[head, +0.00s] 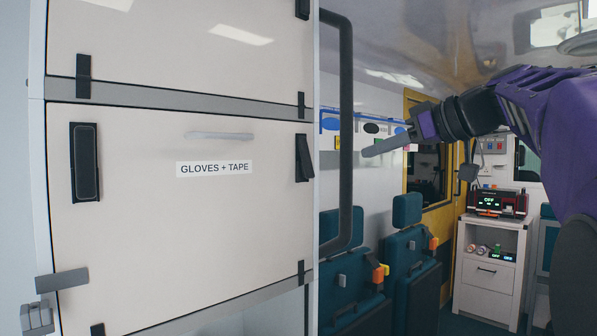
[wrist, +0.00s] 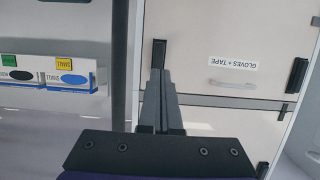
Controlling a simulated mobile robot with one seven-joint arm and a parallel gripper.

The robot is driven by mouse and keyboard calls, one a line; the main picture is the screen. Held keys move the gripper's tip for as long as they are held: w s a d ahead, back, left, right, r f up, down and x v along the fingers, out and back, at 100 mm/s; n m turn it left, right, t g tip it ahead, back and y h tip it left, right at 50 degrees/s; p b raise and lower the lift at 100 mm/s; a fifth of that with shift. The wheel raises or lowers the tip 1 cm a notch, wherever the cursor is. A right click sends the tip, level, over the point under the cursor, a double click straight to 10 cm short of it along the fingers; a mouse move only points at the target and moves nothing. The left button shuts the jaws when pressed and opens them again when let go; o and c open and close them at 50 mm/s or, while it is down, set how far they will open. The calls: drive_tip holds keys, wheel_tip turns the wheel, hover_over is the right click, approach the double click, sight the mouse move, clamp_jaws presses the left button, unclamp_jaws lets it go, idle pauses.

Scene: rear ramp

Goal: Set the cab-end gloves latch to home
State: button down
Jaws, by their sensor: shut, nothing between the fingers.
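The white cabinet door (head: 130,215) labelled GLOVES + TAPE has two dark latches. The right latch (head: 304,158) stands tilted out from the door; the left latch (head: 86,162) looks upright and flat in its dark frame. I take the right one as the cab-end latch, since the far cabin lies on that side. My gripper (head: 366,153) is shut and empty, pointing left, to the right of this latch and apart from it. The wrist view is upside down: the same latch (wrist: 159,52) shows just beyond my fingertips (wrist: 157,74), which partly cover its surroundings.
A dark vertical grab rail (head: 345,120) runs between the cabinet and my gripper in the head view. Teal folding seats (head: 350,290) and a white cabinet (head: 488,270) stand farther back. Glove boxes (wrist: 60,75) hang on the wall. A grey handle (head: 220,136) sits above the label.

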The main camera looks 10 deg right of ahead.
sight(312, 174)
drive_tip(key=p+x, duration=0.4)
drive_tip(key=x, duration=0.9)
drive_tip(key=shift+w+a, duration=0.2)
drive_tip(key=shift+w, duration=0.1)
drive_tip(key=shift+w+a+f, duration=0.1)
drive_tip(key=shift+w+f, duration=0.05)
